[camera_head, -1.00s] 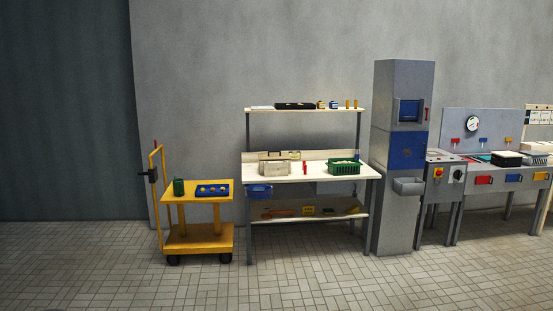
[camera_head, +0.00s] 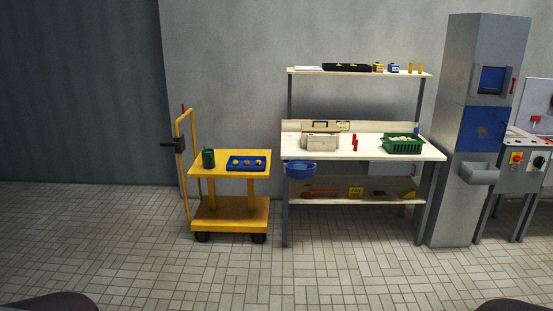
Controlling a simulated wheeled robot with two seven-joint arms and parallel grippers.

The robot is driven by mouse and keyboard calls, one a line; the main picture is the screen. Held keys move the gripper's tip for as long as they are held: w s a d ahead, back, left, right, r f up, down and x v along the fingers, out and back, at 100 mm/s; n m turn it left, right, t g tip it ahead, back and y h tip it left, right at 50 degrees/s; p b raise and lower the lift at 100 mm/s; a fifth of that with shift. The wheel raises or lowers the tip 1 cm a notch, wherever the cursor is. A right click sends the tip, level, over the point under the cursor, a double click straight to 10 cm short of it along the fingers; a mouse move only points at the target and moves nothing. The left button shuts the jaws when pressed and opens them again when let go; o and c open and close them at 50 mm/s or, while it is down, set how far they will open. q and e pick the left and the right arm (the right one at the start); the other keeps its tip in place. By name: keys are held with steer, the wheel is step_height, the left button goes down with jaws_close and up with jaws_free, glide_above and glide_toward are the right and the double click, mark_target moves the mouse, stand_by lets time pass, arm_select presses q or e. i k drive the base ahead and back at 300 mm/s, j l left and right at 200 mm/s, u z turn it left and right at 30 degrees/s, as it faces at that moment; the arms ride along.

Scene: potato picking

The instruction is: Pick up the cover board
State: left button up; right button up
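I cannot tell for certain which thing is the cover board. A thin flat white board (camera_head: 308,68) lies at the left end of the workbench's top shelf. A pale box with a dark handle (camera_head: 320,141) stands on the worktop. Neither of my grippers shows. Only dark rounded parts, likely of my own arms, show at the bottom left and bottom right corners, far from the workbench.
The workbench (camera_head: 370,151) holds a green crate (camera_head: 403,147) and red items. A blue bowl (camera_head: 300,170) hangs at its left edge. Left stands a yellow cart (camera_head: 229,205) with a blue tray (camera_head: 246,170). A grey cabinet (camera_head: 485,120) stands right. The foreground floor is clear.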

mark_target(313, 127)
steer(key=i+j, duration=0.1)
steer(key=i, duration=2.5)
